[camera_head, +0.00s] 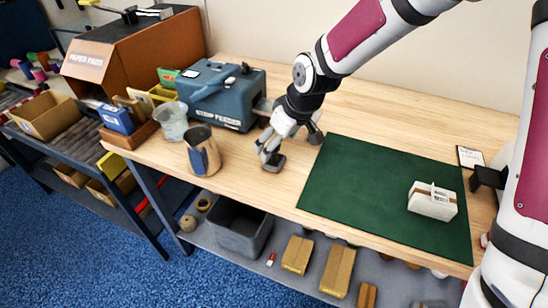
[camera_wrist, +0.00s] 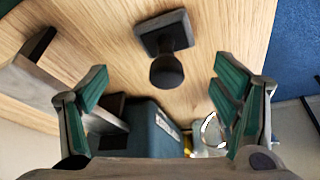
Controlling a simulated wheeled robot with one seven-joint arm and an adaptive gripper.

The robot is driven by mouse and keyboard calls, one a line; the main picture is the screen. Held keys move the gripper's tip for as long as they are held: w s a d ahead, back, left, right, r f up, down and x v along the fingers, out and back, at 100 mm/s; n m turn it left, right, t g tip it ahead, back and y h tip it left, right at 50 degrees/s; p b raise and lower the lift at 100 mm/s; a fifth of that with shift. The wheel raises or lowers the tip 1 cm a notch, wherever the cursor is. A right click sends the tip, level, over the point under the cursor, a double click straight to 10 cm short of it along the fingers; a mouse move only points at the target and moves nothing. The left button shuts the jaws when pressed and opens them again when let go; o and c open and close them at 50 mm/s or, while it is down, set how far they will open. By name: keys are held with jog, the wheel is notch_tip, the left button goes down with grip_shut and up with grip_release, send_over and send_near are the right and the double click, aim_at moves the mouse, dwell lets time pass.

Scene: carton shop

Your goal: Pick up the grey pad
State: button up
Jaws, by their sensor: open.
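The grey pad (camera_wrist: 152,26) shows in the wrist view as a dark square plate with a round dark knob (camera_wrist: 166,70) standing on it. It lies on the wooden bench, above the middle of the gap between my fingers. In the head view the pad (camera_head: 273,162) is a small dark block just below my fingertips. My gripper (camera_head: 288,146) is open and empty over the bench. Its green-lined fingers stand well apart in the wrist view (camera_wrist: 163,90), with the knob between them and no finger seen touching it.
A blue-grey machine (camera_head: 222,96) stands close behind my gripper. A shiny metal cup (camera_head: 203,152) and a clear jug (camera_head: 170,120) stand to the left. A green mat (camera_head: 372,190) with a white box (camera_head: 433,201) lies right.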

jog(key=shift+a+x, duration=0.15)
jog(key=shift+x, duration=1.2)
jog(key=shift+a+x, duration=0.1)
jog(key=shift+x, duration=1.25)
jog(key=shift+s+r, duration=0.1)
jog(key=shift+s, duration=0.1)
jog(key=shift+c, duration=0.2)
jog(key=c, duration=1.3)
